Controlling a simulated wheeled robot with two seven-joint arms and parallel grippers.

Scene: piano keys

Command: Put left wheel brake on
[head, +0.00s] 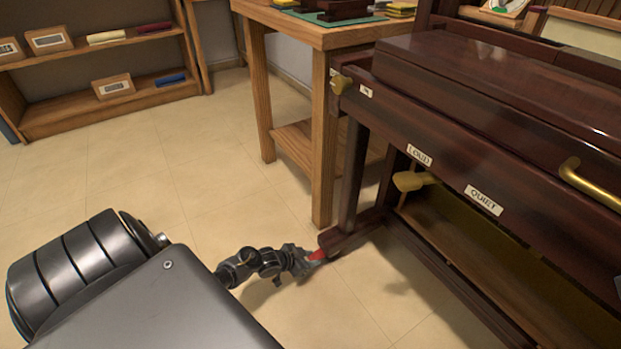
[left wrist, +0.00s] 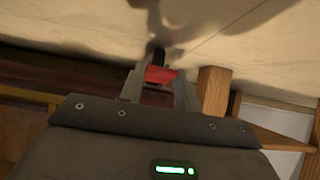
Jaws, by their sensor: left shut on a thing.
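The left wheel brake is a small red lever (head: 317,255) at the foot of the piano's left leg, just above the floor. My left gripper (head: 308,258) is at this lever. In the left wrist view the red lever (left wrist: 160,75) sits between the two fingers of my left gripper (left wrist: 160,84), which is shut on it. A dark wheel (left wrist: 159,55) shows just beyond the lever. Whether the lever is up or down is hard to tell. The dark wooden piano (head: 480,120) stands at the right. My right gripper is not in view.
A wooden table (head: 290,25) stands behind the piano's left end, its front leg (head: 322,150) close to the brake. A low shelf (head: 110,100) with boxes is at the back left. The tiled floor (head: 150,170) between is clear. A brass handle (head: 590,185) sticks out from the piano.

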